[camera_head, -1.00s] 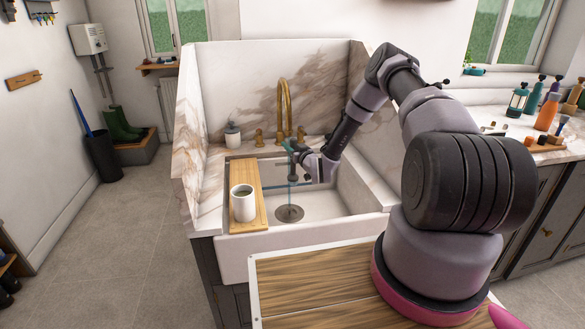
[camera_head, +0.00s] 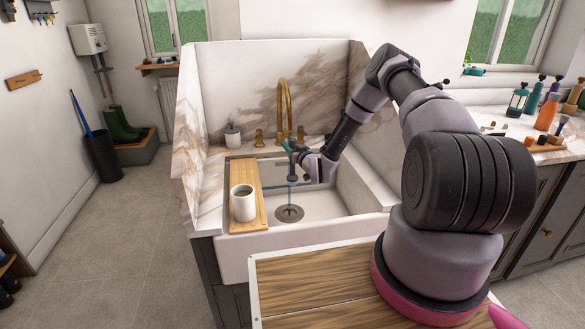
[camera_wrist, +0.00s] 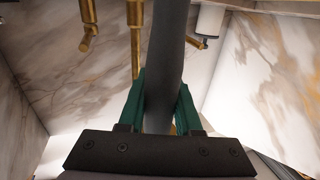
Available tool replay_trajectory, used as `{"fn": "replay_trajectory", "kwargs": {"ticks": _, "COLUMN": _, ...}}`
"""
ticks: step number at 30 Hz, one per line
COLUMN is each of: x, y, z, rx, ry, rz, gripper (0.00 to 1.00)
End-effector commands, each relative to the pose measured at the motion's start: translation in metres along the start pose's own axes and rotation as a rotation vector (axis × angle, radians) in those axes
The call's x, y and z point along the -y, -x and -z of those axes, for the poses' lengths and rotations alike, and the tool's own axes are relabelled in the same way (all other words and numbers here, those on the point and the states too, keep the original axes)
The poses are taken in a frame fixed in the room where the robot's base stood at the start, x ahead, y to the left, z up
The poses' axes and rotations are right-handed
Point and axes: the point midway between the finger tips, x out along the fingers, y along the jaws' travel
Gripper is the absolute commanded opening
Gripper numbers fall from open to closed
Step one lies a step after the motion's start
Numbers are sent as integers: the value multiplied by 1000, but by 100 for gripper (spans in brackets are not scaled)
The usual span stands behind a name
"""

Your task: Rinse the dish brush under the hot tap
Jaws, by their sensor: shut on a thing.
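My gripper (camera_head: 291,147) is over the sink, in front of the brass tap (camera_head: 286,100). In the wrist view its green fingers (camera_wrist: 160,105) are shut on a dark grey handle (camera_wrist: 167,55), which I take for the dish brush; its head is not clear to see. A thin blue upright line (camera_head: 291,190) shows below my gripper in the head view, above the drain (camera_head: 289,213). I cannot tell whether it is water or part of the brush. Brass tap parts (camera_wrist: 136,35) also show close by in the wrist view.
A wooden board (camera_head: 246,171) lies across the left of the white sink (camera_head: 330,207), with a white mug (camera_head: 243,204) on it. A soap dispenser (camera_head: 232,135) stands behind. Marble walls enclose the back and sides. Bottles (camera_head: 518,100) stand on the right counter.

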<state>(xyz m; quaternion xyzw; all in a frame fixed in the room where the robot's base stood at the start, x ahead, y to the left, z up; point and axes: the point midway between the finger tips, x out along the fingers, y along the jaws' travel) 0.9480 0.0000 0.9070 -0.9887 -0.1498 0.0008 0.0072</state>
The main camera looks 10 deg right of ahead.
Motion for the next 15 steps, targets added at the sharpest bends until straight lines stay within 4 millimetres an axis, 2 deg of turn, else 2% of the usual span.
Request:
{"fn": "replay_trajectory", "kwargs": {"ticks": 5, "x": 0, "y": 4, "z": 0, "rx": 1, "ry": 0, "rz": 0, "gripper": 0}}
{"fn": "replay_trajectory", "kwargs": {"ticks": 15, "x": -1, "y": 32, "z": 0, "rx": 1, "ry": 1, "rz": 0, "gripper": 0}}
